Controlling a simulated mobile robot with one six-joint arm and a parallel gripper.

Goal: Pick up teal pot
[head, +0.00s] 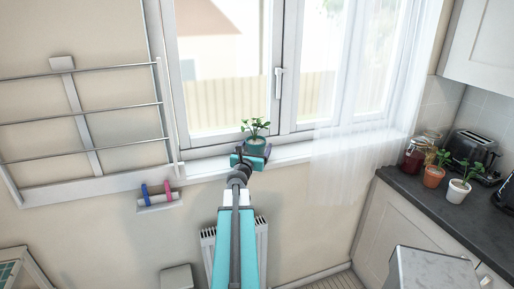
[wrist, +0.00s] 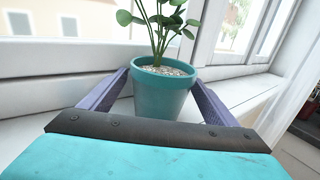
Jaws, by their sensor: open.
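The teal pot (wrist: 161,95) holds a green leafy plant and stands upright on the white windowsill (wrist: 245,92). In the head view the teal pot (head: 255,145) is at the window's middle, partly hidden by the end of my arm. My gripper (wrist: 162,82) is open, with one finger on each side of the pot. The pot sits between the fingers; small gaps seem to show, but I cannot tell whether either finger touches it. My gripper also shows in the head view (head: 253,155) at the sill.
The closed window (head: 230,80) is right behind the pot. A sheer curtain (head: 350,150) hangs to the right. A drying rack (head: 85,120) is on the wall at left. The dark counter (head: 425,200) at right holds an orange pot (head: 433,177), a white pot (head: 458,192) and a toaster (head: 472,148).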

